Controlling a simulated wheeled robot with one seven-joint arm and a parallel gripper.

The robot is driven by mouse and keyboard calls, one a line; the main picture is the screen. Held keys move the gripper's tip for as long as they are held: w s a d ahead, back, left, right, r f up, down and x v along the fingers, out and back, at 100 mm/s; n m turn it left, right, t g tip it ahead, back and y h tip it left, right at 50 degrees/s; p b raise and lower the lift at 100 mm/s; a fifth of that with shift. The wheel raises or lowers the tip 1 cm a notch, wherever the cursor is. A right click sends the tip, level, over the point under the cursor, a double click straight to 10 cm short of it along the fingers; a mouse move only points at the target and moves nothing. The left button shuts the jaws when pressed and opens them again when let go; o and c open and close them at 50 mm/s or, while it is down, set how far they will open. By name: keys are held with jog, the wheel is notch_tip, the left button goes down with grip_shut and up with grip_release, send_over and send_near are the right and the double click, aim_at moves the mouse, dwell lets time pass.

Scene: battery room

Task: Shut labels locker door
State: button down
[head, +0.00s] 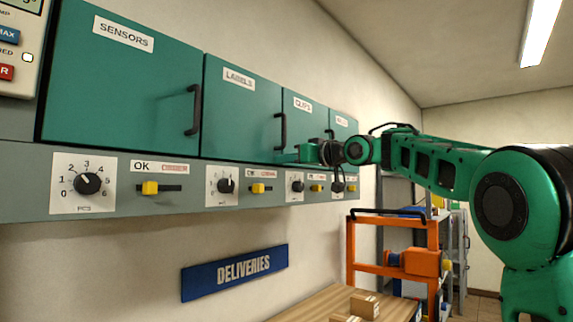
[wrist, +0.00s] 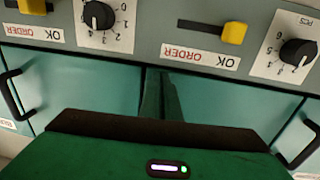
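The labels locker door (head: 240,105) is a teal panel with a white LABELS tag and a dark bar handle (head: 280,130) on its right side. It looks flush, or nearly flush, with its neighbours; I cannot tell whether a small gap is left. My gripper (head: 290,157) is near the lower right corner of this door, by the clips door. In the wrist view my two green fingers (wrist: 160,95) lie together with nothing visible between them. That view is upside down, with door handles at both sides; contact with a door cannot be told.
The sensors door (head: 120,85) is at left and the clips door (head: 305,120) at right. Below runs a panel of knobs and yellow sliders (head: 150,188). A DELIVERIES sign (head: 235,272), a wooden table (head: 390,308) and an orange rack (head: 405,262) are lower down.

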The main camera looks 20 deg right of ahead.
jog(key=shift+w+a+r, duration=0.1)
jog(key=shift+r, duration=0.1)
jog(key=w+d+v, duration=0.1)
jog(key=v, duration=1.3)
jog(key=s+d+f+m+g+h, duration=0.2)
jog(key=s+d+f+m+h, duration=0.15)
jog(key=f, duration=0.65)
jog(key=s+d+f+m+g+h, duration=0.25)
jog(key=d+f, duration=0.25)
jog(key=f, duration=0.5)
jog(key=s+d+f+m+g+h, duration=0.15)
jog(key=s+d+f, duration=0.25)
jog(key=f, duration=0.6)
jog(key=s+f+m+g, duration=0.2)
jog(key=s+f+g, duration=0.2)
jog(key=s+f, duration=0.8)
jog(key=s+f+m+g+h, duration=0.1)
jog(key=s+f+m+g, duration=0.2)
jog(key=s+f, duration=0.9)
jog(key=s+g, duration=0.2)
jog(key=s, duration=0.5)
jog(key=shift+s+f+g, duration=0.3)
jog(key=shift+s+f, duration=0.05)
jog(key=shift+s, duration=0.05)
